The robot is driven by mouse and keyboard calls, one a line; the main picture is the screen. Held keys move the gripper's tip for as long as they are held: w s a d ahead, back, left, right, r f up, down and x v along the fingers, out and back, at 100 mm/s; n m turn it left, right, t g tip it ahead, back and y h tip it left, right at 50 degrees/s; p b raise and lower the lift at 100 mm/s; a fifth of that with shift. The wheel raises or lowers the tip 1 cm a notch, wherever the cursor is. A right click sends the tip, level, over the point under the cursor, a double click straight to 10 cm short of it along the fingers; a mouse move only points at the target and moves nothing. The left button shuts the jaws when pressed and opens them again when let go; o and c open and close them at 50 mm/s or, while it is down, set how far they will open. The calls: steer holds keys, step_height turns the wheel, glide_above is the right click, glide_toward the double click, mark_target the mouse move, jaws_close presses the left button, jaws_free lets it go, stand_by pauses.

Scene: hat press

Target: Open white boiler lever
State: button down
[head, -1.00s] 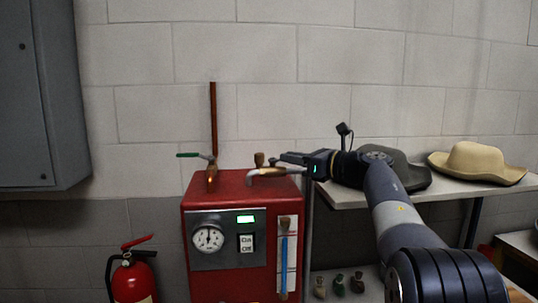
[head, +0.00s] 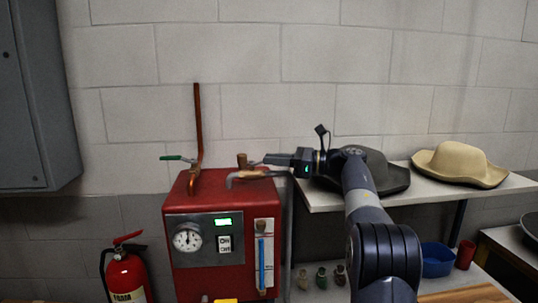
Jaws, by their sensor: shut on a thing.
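The red boiler (head: 222,190) stands against the wall, with a gauge, a green display and a switch on its front. On its top right are a brass valve (head: 241,160) and a pale bent pipe (head: 240,177). The white boiler lever (head: 256,163) runs right from the valve, and only a small part of it shows. My gripper (head: 269,159) comes in from the right, level with the valve, and is shut on the lever's end. The fingers hide most of the lever, so its exact angle is hard to tell.
A green-handled valve (head: 178,158) and upright copper pipe (head: 198,125) are at the boiler's left. A shelf (head: 440,190) at right holds a grey hat (head: 395,178) and a tan hat (head: 462,163). A fire extinguisher (head: 127,275) stands at lower left.

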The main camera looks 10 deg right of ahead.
steer(key=shift+w+n+g+p, duration=0.2)
steer(key=shift+n+g+p, duration=0.2)
steer(key=shift+p, duration=0.05)
steer(key=c, duration=1.4)
jaws_free()
steer(key=shift+o, duration=0.2)
steer(key=b+v, duration=0.1)
steer(key=v, duration=0.9)
steer(key=shift+d+b, duration=0.35)
steer(key=shift+d, duration=0.05)
steer(key=shift+f, duration=0.1)
